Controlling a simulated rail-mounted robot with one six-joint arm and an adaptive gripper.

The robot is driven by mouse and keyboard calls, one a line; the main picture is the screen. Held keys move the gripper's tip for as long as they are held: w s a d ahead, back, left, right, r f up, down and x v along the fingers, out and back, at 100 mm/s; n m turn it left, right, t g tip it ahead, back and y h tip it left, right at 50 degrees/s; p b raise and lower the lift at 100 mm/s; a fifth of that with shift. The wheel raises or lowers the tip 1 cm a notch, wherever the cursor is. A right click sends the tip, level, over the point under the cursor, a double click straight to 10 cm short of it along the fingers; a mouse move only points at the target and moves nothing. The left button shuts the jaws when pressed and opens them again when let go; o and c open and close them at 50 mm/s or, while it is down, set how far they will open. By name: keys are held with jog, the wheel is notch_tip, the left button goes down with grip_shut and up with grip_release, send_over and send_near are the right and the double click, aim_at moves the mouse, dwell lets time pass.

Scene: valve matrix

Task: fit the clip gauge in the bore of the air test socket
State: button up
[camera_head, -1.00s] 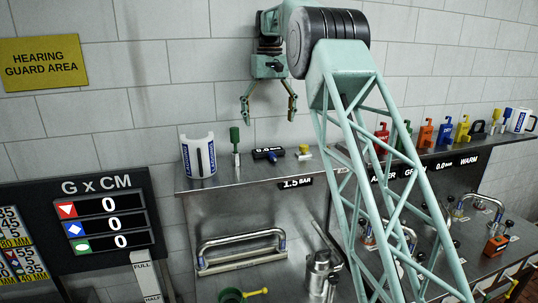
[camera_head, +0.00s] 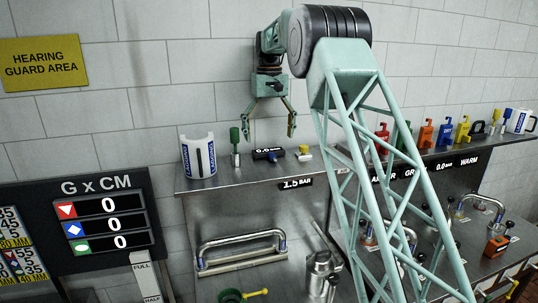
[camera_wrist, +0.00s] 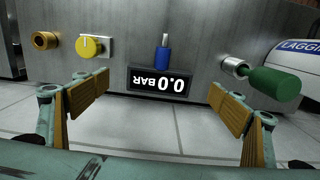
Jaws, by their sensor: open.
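A small black gauge with a 0.0 BAR display (camera_head: 267,155) and a blue fitting (camera_head: 282,155) lies on the steel shelf top; I take it as the clip gauge. In the wrist view its display (camera_wrist: 160,82) appears upside down, between my finger pads. My gripper (camera_head: 268,133) is open and empty above it, fingers either side with a gap below the tips. A brass ring with a dark bore (camera_wrist: 44,40) sits beside a yellow knob (camera_wrist: 94,46) in the wrist view. I take these as the air test socket; its bore is not clear in the head view.
A green-handled tool (camera_head: 235,145) stands just left of the gauge, and a white curved shell (camera_head: 198,157) further left. The tiled wall (camera_head: 220,100) is close behind. A 1.5 BAR label (camera_head: 295,183) is on the shelf edge. Coloured tagged items stand on the right shelf.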

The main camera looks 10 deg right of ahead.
aim_at(269, 151)
jog(key=shift+f, duration=2.55)
jog(key=c, duration=1)
jog(key=shift+o, duration=0.2)
jog(key=shift+r, duration=1.8)
jog(key=shift+s+a+r+b, duration=0.25)
jog(key=shift+s+a+b, duration=0.25)
jog(key=shift+s, duration=2.1)
jog(key=shift+s+a+r+b, duration=0.25)
jog(key=shift+s+b, duration=0.4)
jog(key=shift+s, duration=2)
jog(key=shift+s+a+r+b, duration=0.2)
jog(key=shift+s+a+b, duration=0.3)
jog(key=shift+s, duration=2.1)
